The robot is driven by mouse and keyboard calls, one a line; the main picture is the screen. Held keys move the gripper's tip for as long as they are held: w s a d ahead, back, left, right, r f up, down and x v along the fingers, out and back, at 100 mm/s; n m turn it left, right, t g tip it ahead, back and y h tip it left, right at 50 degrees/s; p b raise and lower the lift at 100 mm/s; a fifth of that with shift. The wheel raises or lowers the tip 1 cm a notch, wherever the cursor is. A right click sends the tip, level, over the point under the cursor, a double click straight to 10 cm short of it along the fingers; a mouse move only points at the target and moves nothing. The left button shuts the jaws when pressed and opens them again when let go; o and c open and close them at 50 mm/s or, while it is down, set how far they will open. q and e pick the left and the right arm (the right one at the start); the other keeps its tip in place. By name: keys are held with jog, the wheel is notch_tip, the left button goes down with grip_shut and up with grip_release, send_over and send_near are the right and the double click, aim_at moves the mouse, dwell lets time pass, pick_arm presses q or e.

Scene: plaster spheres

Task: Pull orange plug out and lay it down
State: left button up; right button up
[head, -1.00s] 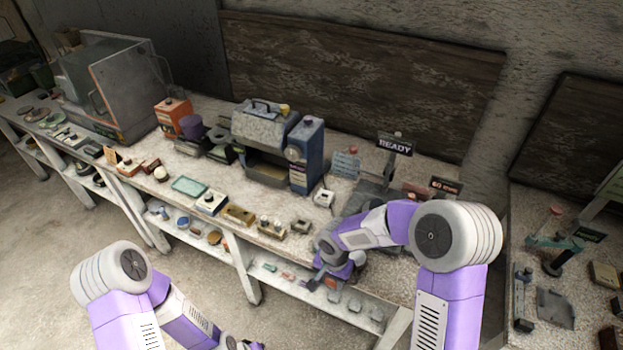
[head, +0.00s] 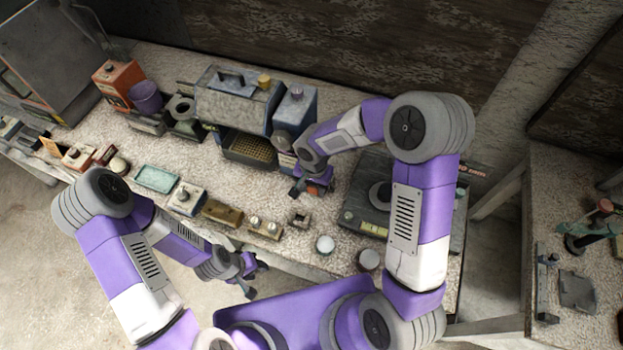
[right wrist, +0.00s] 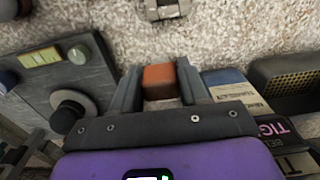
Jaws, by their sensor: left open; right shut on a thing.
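The orange plug (right wrist: 158,80) shows as an orange block between the two grey fingers of my right gripper (right wrist: 159,85) in the right wrist view. The gripper is shut on it. I cannot tell whether the plug still sits in a socket. My left gripper (head: 256,279) is open and empty, off the bench's front edge.
The grey machine (head: 238,98) with a drip tray stands left of the blue unit. A dark flat device (head: 367,185) lies to the right. Several small items, including a teal tray (head: 157,179) and a white round pot (head: 325,244), line the front. Speckled bench top shows between them.

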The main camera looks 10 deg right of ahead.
jog(key=shift+s, duration=0.15)
jog(key=shift+w+f, duration=0.2)
jog(key=shift+f, duration=0.25)
jog(key=b, duration=0.4)
send_over(313, 206)
jog(key=shift+f, duration=2.4)
jog(key=shift+b, duration=0.35)
jog(key=shift+f+b, duration=0.8)
jog(key=shift+b, duration=0.1)
